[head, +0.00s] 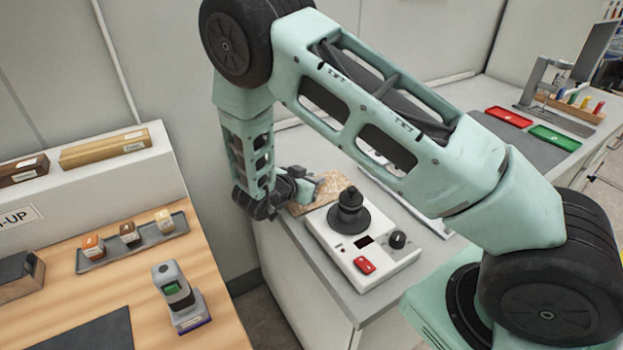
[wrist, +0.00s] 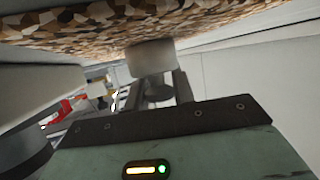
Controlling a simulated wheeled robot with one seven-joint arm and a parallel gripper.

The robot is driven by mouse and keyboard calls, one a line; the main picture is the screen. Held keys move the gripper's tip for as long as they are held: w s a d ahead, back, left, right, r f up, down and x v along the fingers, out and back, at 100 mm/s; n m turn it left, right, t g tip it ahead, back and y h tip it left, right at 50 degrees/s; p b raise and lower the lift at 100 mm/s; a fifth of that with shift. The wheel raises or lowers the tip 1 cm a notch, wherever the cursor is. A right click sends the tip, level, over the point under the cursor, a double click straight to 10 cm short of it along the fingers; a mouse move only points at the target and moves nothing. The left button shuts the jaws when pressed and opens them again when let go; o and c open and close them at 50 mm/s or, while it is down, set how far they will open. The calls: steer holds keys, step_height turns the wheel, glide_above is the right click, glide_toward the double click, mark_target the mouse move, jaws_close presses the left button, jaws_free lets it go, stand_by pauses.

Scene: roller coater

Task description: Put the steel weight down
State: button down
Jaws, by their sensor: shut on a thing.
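My gripper (head: 308,186) reaches down behind the white bench unit, low over a speckled brown cork-like mat (head: 334,184). In the wrist view, its two fingers (wrist: 160,90) are shut on a pale, smooth block, which looks like the steel weight (wrist: 150,58). The mat's speckled surface (wrist: 110,22) fills the top of that view, right against the far end of the block. I cannot tell whether the block touches the mat or is just clear of it. In the head view the held piece is mostly hidden by the gripper.
A white unit (head: 322,231) with a black round piece (head: 349,212), a dark knob and a red button (head: 364,265) stands just right of my gripper. Red (head: 508,117) and green (head: 555,138) trays lie farther right. A wooden bench (head: 140,290) is at left; the wall is close behind.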

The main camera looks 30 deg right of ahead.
steer(key=c, duration=1.2)
jaws_free()
